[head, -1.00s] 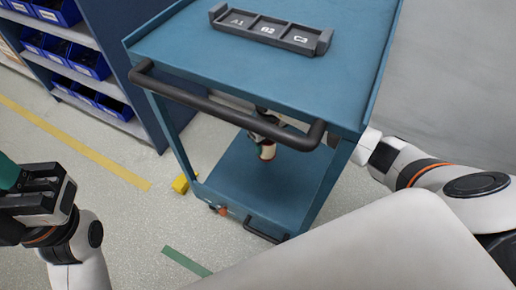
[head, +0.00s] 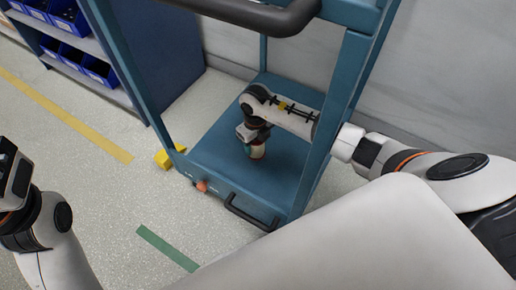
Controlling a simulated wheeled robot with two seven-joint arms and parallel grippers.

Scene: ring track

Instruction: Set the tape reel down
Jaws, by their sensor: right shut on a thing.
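My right arm reaches into the blue cart from the right side, over its lower shelf (head: 212,150). My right gripper (head: 255,140) points down there and is shut on the tape reel (head: 257,152), a small tan and pale piece mostly hidden by the jaws. The reel is at or just above the shelf; I cannot tell whether it touches. My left gripper (head: 12,178) is at the left edge, partly cut off, and its fingers cannot be read.
The cart's dark handle (head: 262,14) and posts frame the opening above the shelf. A lower handle (head: 250,214) and a red-orange knob (head: 201,186) are at the shelf's front. A yellow block (head: 165,158) lies on the floor beside the cart. Blue bins (head: 100,70) stand on shelving at left.

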